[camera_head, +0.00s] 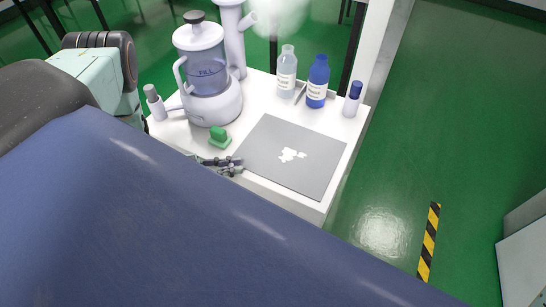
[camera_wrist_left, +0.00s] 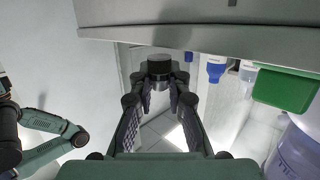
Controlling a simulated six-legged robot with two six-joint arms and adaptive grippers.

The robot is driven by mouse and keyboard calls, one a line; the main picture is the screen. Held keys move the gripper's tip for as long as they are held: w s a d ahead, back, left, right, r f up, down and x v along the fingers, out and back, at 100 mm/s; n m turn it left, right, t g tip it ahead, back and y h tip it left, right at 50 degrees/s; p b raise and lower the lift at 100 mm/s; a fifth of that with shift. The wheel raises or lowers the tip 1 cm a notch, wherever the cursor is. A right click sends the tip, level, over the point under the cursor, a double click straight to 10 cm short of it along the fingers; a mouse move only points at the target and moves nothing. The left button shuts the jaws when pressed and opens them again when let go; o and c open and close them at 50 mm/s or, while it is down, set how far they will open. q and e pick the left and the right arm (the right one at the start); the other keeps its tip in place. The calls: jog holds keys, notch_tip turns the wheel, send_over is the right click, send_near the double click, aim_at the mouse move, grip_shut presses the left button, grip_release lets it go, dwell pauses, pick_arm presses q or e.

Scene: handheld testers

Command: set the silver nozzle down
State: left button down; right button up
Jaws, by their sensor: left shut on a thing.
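My left gripper (camera_head: 230,166) is low over the near edge of the white table, beside the green block and left of the grey mat. In the left wrist view my left gripper (camera_wrist_left: 160,92) has its fingers closed in around a short cylinder, the nozzle (camera_wrist_left: 160,68), which looks dark grey there. In the head view the nozzle is too small to make out against the dark fingers. Whether it touches a surface below cannot be told. My right gripper is not in view.
The grey mat (camera_head: 265,140) bears white flakes (camera_head: 291,154). A green block (camera_head: 219,137) stands close to my left gripper. Behind are a jug-like device (camera_head: 205,70), a clear bottle (camera_head: 286,75), a blue bottle (camera_head: 317,85) and a blue-capped bottle (camera_head: 353,100). Most of the mat is free.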

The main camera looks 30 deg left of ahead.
aim_at(270, 163)
pick_arm(q)
jog(key=x, duration=0.2)
jog(key=r+b+x, duration=0.1)
jog(key=x, duration=0.4)
jog(key=shift+w+d+r+b, duration=0.1)
jog(key=shift+w+d+b, duration=0.1)
jog(key=shift+b, duration=0.15)
jog(key=x, duration=0.1)
jog(key=b+x, duration=0.1)
jog(key=x, duration=0.1)
jog(key=shift+w+d+r, duration=0.2)
jog(key=shift+d+r, duration=0.05)
jog(key=shift+f+b, duration=0.15)
jog(key=shift+b, duration=0.3)
jog(key=shift+a, duration=0.1)
jog(key=c, duration=1.7)
grip_release()
jog(key=shift+c, duration=0.2)
jog(key=o, duration=0.4)
